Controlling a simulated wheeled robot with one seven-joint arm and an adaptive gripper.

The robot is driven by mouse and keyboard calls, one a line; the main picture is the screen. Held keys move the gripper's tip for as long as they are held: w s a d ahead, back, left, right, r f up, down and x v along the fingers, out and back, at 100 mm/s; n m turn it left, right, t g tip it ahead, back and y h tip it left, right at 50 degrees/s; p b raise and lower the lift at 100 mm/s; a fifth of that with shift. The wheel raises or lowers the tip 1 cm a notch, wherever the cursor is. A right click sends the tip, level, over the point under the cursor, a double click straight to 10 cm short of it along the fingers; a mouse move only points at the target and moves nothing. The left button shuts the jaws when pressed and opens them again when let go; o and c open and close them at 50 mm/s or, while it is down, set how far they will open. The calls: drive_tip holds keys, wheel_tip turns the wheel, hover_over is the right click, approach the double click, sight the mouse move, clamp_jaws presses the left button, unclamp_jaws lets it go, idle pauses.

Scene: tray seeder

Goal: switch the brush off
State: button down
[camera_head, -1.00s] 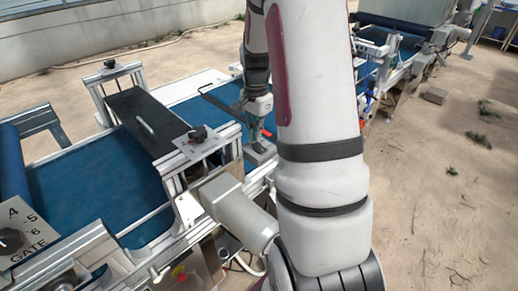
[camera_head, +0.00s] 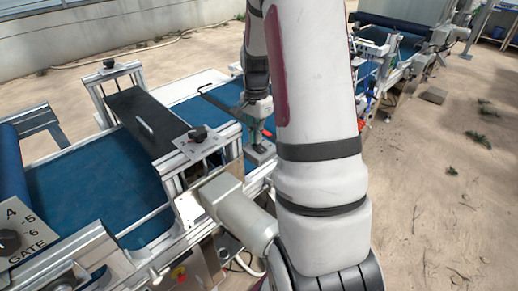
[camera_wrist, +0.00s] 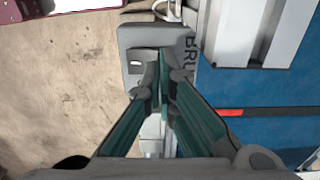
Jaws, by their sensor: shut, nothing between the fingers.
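The brush's switch box (camera_wrist: 128,38) is a grey box with the letters "BRU" showing on its right side in the wrist view; the rest of the label is hidden behind my fingers. A small dark switch (camera_wrist: 136,63) with a light mark sits on its face. My gripper (camera_wrist: 161,72) is shut and empty, with its tips over the box, just right of the switch. I cannot tell whether they touch it. In the head view my gripper (camera_head: 257,139) points down at the grey box (camera_head: 262,154) on the machine's near side rail.
The blue belt (camera_wrist: 270,140) and a red-tipped dark rod (camera_wrist: 232,112) lie right of my gripper in the wrist view. A grey motor housing (camera_head: 238,212) and a metal bracket with a black knob (camera_head: 198,133) stand nearby. Bare sandy ground (camera_head: 440,200) is at the right.

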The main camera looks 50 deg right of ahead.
drive_tip(key=shift+f, duration=0.65)
idle(0.3)
drive_tip(key=shift+r, duration=0.1)
drive_tip(key=shift+r+p, duration=1)
drive_tip(key=shift+r, duration=2.4)
